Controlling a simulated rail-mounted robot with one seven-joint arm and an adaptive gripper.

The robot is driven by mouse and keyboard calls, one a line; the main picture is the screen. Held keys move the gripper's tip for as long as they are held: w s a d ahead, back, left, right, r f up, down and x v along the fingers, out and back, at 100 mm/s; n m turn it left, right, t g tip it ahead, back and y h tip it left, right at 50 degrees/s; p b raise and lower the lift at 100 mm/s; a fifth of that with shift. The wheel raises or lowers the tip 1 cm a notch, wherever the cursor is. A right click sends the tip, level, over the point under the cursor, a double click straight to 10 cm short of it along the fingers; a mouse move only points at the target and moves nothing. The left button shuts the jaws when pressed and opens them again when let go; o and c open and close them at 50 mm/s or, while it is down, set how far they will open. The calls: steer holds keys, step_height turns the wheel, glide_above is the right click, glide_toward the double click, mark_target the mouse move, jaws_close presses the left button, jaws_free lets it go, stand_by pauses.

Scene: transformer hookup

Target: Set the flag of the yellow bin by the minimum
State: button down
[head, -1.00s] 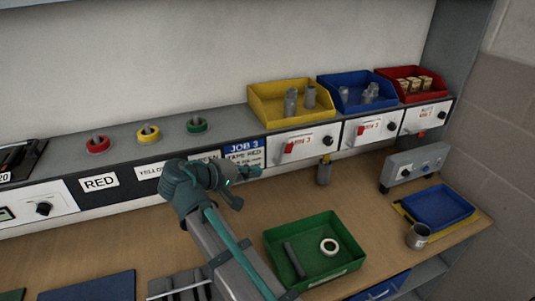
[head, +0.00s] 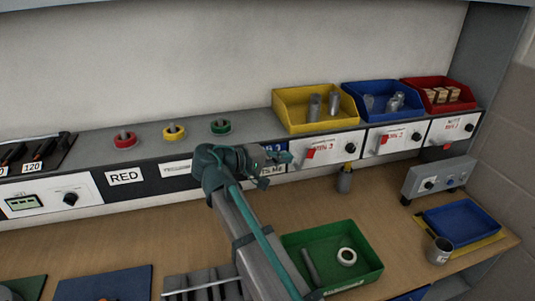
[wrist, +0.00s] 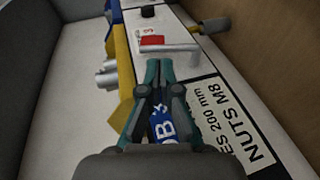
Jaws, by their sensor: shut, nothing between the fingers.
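The yellow bin (head: 316,126) stands on the shelf and holds a few grey metal cylinders. Under it is a white panel (head: 328,150) with a red flag (head: 310,153), a black knob (head: 349,148) and red lettering that looks like "MIN 3". In the wrist view the red flag (wrist: 152,40) is beside a grey lever (wrist: 180,49) on the panel, and the yellow bin (wrist: 122,60) is on the left. My gripper (head: 288,157) is shut and empty, just left of the flag. Its closed fingertips (wrist: 160,68) appear just short of the lever; contact cannot be told.
A blue bin (head: 382,112) and a red bin (head: 440,104) stand to the right, with similar panels below. A green tray (head: 365,278) holds a rod and a white ring. The bench in front is partly clear.

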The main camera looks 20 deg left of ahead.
mark_target(303, 157)
steer(key=shift+p+x, duration=0.65)
steer(key=shift+x, duration=1.35)
